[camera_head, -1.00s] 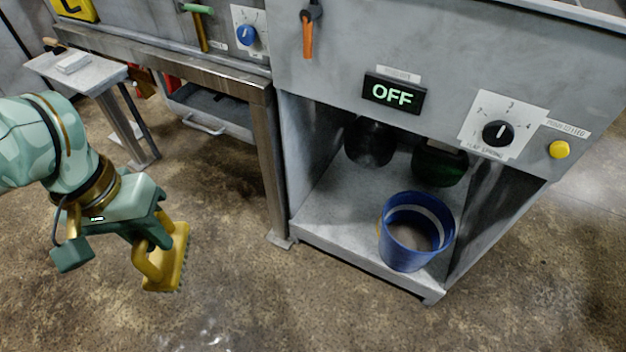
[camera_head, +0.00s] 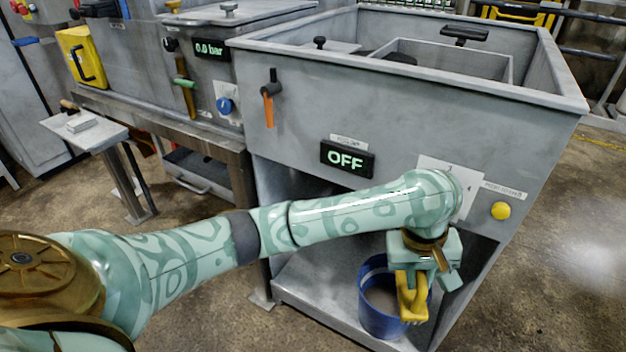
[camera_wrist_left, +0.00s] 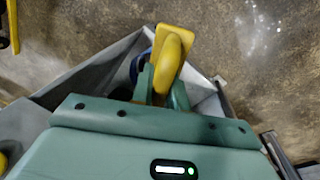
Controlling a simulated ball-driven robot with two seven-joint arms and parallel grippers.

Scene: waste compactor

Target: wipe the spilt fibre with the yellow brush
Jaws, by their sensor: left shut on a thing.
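The yellow brush (camera_head: 411,295) is in my left gripper (camera_head: 424,274), in front of the blue bucket in the head view. The brush hides part of the bucket. I cannot make out any spilt fibre clearly in these views. My right gripper is not in view.
The blue bucket (camera_head: 374,316) stands on the lower shelf of the grey machine (camera_head: 310,120). An OFF display (camera_head: 347,159) and a yellow button (camera_head: 501,210) are on its front. A small side table (camera_head: 85,128) stands at the left. Floor is clear at the right.

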